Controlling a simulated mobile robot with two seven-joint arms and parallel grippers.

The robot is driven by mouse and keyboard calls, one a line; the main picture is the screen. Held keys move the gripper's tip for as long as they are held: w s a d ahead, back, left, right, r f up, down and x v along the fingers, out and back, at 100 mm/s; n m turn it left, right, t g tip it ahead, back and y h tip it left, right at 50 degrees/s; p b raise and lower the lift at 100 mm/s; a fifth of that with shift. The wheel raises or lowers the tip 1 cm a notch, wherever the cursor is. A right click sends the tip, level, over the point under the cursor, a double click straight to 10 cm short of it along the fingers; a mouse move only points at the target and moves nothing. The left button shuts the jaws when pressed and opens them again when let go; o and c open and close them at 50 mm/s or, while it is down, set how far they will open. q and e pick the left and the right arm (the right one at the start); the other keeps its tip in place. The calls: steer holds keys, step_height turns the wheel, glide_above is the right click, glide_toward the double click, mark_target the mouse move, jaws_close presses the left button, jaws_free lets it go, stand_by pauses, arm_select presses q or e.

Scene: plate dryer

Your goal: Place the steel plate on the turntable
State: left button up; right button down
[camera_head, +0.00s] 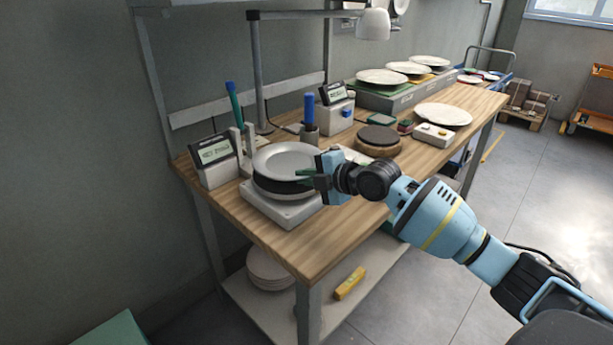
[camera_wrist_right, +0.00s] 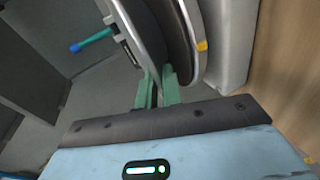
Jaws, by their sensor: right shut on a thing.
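The steel plate (camera_head: 284,157) is a pale round plate above a dark-topped disc (camera_head: 271,186), probably the turntable, on a white box base (camera_head: 283,212). My right gripper (camera_head: 309,178) is shut on the plate's near right rim. In the right wrist view, the green fingers (camera_wrist_right: 157,88) pinch the plate's edge (camera_wrist_right: 147,40). The dark disc with a metal rim (camera_wrist_right: 191,38) and orange tab is close beside the plate, with a narrow gap visible near the fingers. Whether they touch farther back is hidden. My left gripper is not in view.
A display box (camera_head: 214,160) and a stand with a green-blue stick (camera_head: 236,115) are close behind the plate. A wood-sided dark disc (camera_head: 378,139) and a white plate (camera_head: 443,115) lie to the right. The front bench strip (camera_head: 315,242) is clear.

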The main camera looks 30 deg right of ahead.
steer(key=shift+r, duration=0.3)
steer(key=shift+f, duration=0.25)
steer(key=c, duration=1.8)
jaws_free()
steer(key=shift+f, duration=0.15)
steer(key=shift+r, duration=0.25)
steer(key=v, duration=1.2)
steer(key=shift+f, duration=0.1)
